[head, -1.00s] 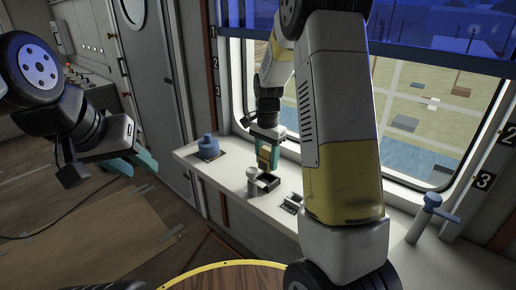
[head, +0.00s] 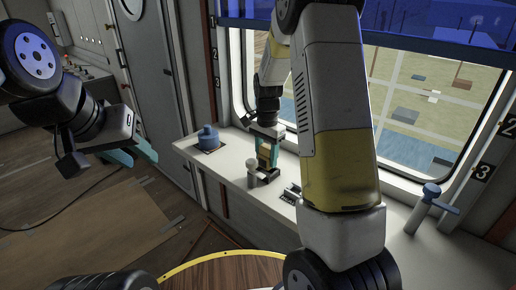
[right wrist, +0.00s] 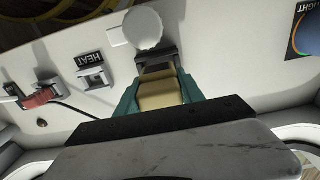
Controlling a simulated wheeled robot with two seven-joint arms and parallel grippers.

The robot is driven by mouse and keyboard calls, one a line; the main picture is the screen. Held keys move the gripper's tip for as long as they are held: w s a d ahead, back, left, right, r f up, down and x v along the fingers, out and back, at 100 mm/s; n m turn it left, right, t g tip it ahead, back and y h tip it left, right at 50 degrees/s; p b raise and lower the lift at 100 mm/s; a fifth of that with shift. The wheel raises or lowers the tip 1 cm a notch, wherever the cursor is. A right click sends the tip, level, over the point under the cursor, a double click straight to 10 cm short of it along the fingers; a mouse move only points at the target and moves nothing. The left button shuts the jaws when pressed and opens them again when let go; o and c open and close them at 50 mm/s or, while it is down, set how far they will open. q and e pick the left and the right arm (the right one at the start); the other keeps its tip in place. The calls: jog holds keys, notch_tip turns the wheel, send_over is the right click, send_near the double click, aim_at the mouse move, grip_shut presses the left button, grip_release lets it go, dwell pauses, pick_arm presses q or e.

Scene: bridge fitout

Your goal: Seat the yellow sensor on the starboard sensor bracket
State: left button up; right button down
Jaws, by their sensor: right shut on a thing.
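The yellow sensor (head: 264,156) is between the teal fingers of my right gripper (head: 266,163), which is shut on it. It also shows in the right wrist view (right wrist: 158,93). A dark bracket (head: 271,176) on the white sill is directly below the sensor in the head view; in the right wrist view the bracket (right wrist: 157,62) is just beyond the sensor's end. The sensor's lower end is at the bracket, but I cannot tell whether it is fully in. My left gripper (head: 131,155) is open and empty, well left of the sill.
A white round-topped post (head: 252,172) stands right beside the bracket. A blue knob (head: 208,138) is further left on the sill (head: 232,192). A dark fitting (head: 291,194) and a blue-handled lever (head: 424,205) are to the right. In the wrist view a HEAT label (right wrist: 88,58) shows.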

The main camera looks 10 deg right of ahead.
aim_at(267, 146)
jog(key=shift+f, duration=0.1)
jog(key=shift+f, duration=1.05)
jog(key=shift+f, duration=0.15)
dwell(0.4)
jog(key=c, duration=0.6)
grip_release()
jog(key=shift+c, duration=0.2)
jog(key=shift+r, duration=3.95)
jog(key=shift+r, duration=0.1)
